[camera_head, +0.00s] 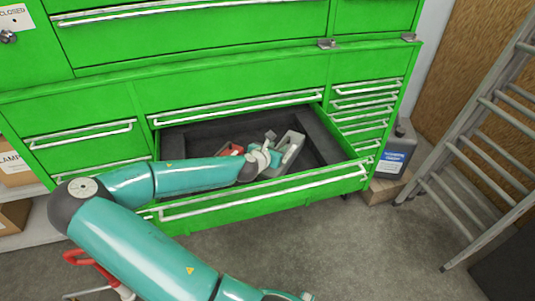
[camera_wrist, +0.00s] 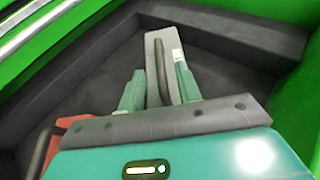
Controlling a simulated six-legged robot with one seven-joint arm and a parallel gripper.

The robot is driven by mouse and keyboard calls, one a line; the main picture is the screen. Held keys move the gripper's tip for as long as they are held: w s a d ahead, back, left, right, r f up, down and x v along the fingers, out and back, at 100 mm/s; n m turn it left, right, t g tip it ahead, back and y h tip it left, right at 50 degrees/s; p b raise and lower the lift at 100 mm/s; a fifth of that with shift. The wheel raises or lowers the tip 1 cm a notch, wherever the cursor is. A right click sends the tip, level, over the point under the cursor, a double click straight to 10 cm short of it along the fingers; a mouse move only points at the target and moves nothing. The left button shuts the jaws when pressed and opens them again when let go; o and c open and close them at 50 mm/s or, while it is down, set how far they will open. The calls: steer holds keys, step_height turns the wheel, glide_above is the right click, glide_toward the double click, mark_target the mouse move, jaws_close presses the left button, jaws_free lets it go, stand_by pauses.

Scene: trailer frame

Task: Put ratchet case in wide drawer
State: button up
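The wide drawer (camera_head: 262,197) of the green cabinet is pulled open, showing its dark lining. A grey ratchet case (camera_head: 292,143) is inside it, right of centre, long and tilted in the picture. In the wrist view the case (camera_wrist: 154,50) shows a dark handle and stands between the two green fingers of my gripper (camera_wrist: 160,82). The fingers look pressed against its sides. In the head view my gripper (camera_head: 271,156) reaches into the drawer from the left. Whether the case touches the drawer floor is hidden.
A red object (camera_head: 232,149) lies in the drawer left of my gripper, and a red object with a dark handle (camera_wrist: 60,128) shows in the wrist view.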

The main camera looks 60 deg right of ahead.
steer(key=v, duration=0.8)
